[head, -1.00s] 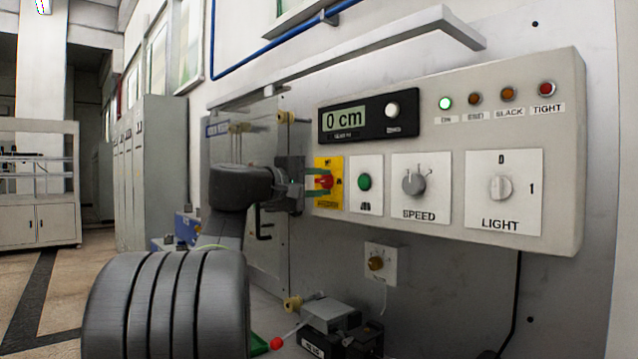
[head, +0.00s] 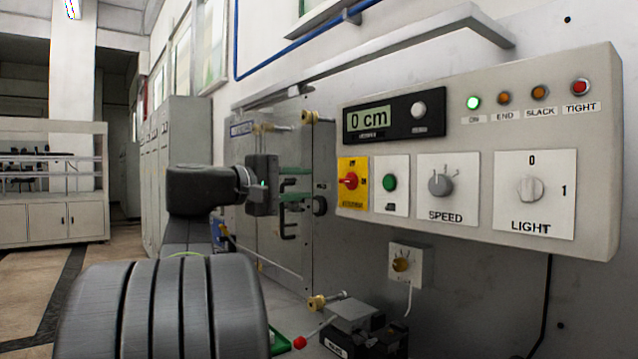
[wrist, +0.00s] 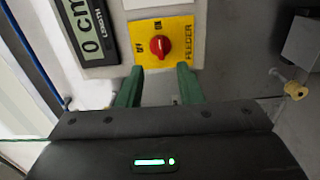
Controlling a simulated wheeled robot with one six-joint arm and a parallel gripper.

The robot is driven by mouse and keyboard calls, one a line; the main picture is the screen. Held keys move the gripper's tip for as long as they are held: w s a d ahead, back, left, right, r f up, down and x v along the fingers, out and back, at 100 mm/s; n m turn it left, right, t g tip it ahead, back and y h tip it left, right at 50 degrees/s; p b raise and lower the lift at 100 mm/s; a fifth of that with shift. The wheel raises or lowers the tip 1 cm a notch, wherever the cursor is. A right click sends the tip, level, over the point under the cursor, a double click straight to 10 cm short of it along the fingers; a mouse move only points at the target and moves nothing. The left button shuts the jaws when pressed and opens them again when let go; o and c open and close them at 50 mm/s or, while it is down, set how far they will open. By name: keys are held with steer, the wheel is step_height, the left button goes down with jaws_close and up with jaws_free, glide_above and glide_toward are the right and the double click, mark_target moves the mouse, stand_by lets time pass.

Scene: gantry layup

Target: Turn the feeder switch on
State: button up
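The feeder switch is a red knob (head: 350,181) on a yellow plate (head: 352,204), at the left end of the grey control panel. In the wrist view the red knob (wrist: 160,46) is just beyond my fingertips, with ON and OFF labels on its yellow plate (wrist: 178,30). A pale mark shows on the knob, but its pointing is too small to tell. My gripper (head: 305,184) is left of the switch, apart from it. Its green fingers are spread and empty, also in the wrist view (wrist: 159,71).
A green button (head: 390,182), the SPEED knob (head: 440,185) and the LIGHT knob (head: 531,189) sit right of the switch. The display (head: 367,118) reads 0 cm.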

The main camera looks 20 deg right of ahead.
mark_target(350, 182)
steer(key=shift+v, duration=1.05)
steer(key=shift+d, duration=0.15)
steer(key=x, duration=1.3)
steer(key=shift+w+d, duration=0.2)
steer(key=shift+d, duration=0.05)
